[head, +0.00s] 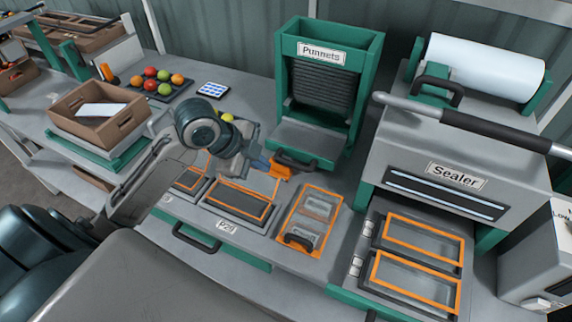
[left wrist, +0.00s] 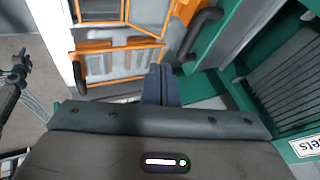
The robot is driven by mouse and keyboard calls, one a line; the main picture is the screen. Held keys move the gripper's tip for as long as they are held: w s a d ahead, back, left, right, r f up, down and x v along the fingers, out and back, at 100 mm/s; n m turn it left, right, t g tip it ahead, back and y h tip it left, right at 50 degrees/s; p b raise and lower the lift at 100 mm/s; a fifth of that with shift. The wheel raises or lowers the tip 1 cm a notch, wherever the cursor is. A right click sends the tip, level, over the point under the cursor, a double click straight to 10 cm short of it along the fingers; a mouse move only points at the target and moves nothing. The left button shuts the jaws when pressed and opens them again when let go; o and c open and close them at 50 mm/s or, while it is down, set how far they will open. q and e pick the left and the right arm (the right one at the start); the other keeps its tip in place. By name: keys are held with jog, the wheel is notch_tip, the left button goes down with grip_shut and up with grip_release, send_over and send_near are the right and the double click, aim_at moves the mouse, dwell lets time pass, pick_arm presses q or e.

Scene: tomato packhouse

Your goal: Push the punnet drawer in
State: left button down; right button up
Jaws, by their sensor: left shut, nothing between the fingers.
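The punnet drawer (head: 310,139) is a grey tray with a green front under the green Punnets dispenser (head: 361,62). It stands out toward me from the dispenser. Its black handle (head: 295,161) is on the front and also shows in the left wrist view (left wrist: 201,31). My left gripper (head: 267,165) is shut and empty, just left of the handle in the head view. In the left wrist view its closed fingers (left wrist: 160,84) point toward the bench, below and left of the handle. I cannot tell whether they touch the drawer. My right gripper is not seen.
Orange-framed trays (head: 239,199) and an orange-framed panel (head: 308,220) lie in front of the dispenser. The Sealer (head: 420,155) stands close on the right. A brown crate (head: 101,119) and a tray of tomatoes (head: 159,87) are on the left.

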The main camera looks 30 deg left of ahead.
aim_at(307, 142)
pick_arm(q)
jog(key=w+f, duration=0.2)
jog(key=w+d+f+p, duration=0.1)
jog(key=w+f, duration=0.1)
jog(key=w+d+f, duration=0.1)
jog(key=w+f, duration=0.2)
jog(key=shift+w+d+p, duration=0.1)
jog(key=shift+p, duration=0.3)
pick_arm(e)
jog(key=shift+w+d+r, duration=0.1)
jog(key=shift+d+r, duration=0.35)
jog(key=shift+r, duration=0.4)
pick_arm(q)
jog(key=shift+r, duration=0.1)
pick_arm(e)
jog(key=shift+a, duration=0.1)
pick_arm(q)
jog(key=w, duration=1.1)
jog(key=shift+w+a+p, duration=0.1)
jog(key=shift+a+p, duration=0.2)
jog(key=shift+p, duration=0.05)
jog(key=shift+r, duration=0.2)
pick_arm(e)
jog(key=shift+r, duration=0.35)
